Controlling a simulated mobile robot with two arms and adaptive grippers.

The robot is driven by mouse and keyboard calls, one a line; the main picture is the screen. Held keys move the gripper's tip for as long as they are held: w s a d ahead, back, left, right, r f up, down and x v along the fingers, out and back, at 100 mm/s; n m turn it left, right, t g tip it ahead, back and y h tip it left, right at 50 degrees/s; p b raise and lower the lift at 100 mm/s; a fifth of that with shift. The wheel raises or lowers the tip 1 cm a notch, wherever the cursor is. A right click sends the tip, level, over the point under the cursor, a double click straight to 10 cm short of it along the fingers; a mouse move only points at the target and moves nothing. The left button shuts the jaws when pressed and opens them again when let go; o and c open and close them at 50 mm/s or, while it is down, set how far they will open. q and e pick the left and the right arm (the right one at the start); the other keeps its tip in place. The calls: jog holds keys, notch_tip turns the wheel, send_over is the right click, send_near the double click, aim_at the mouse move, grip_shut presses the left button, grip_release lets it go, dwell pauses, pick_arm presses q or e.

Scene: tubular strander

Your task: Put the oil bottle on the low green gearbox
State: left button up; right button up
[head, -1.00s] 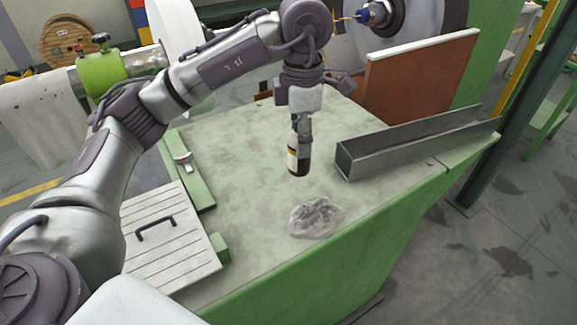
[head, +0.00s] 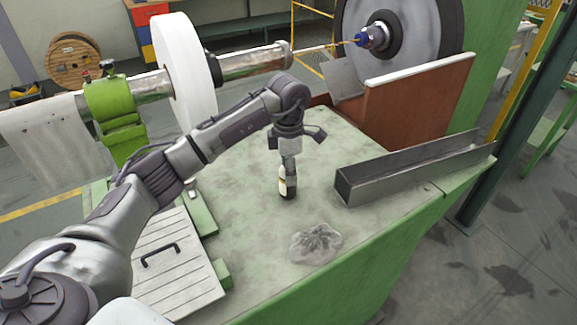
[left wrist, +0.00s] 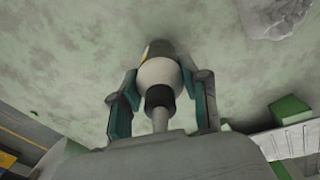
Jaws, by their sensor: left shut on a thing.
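The oil bottle (head: 287,186), dark with a pale label and upright, is in my left gripper (head: 289,166) above the middle of the broad green top in the head view. This worn green surface (head: 245,240) looks like the low green gearbox. The bottle's base is at or very near the surface; I cannot tell whether it touches. In the left wrist view, the two fingers (left wrist: 163,100) are shut around the bottle (left wrist: 160,73), with its pale shoulder and dark neck towards the camera. My right gripper is not in view.
A crumpled clear plastic piece (head: 316,243) lies in front of the bottle. A grey metal channel (head: 410,168) lies to its right. A white slatted cover with a handle (head: 172,268) is at the left. A brown panel (head: 415,105) and large wheel (head: 405,40) stand behind.

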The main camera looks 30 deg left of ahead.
pick_arm(q)
jog(key=shift+f, duration=0.2)
jog(key=o, duration=1.2)
jog(key=shift+o, duration=0.3)
jog(key=shift+r, duration=0.1)
notch_tip(320, 180, up, 11)
jog(key=b, duration=0.2)
jog(key=shift+r+b, duration=0.1)
jog(key=shift+b, duration=0.25)
jog(key=shift+r, duration=0.5)
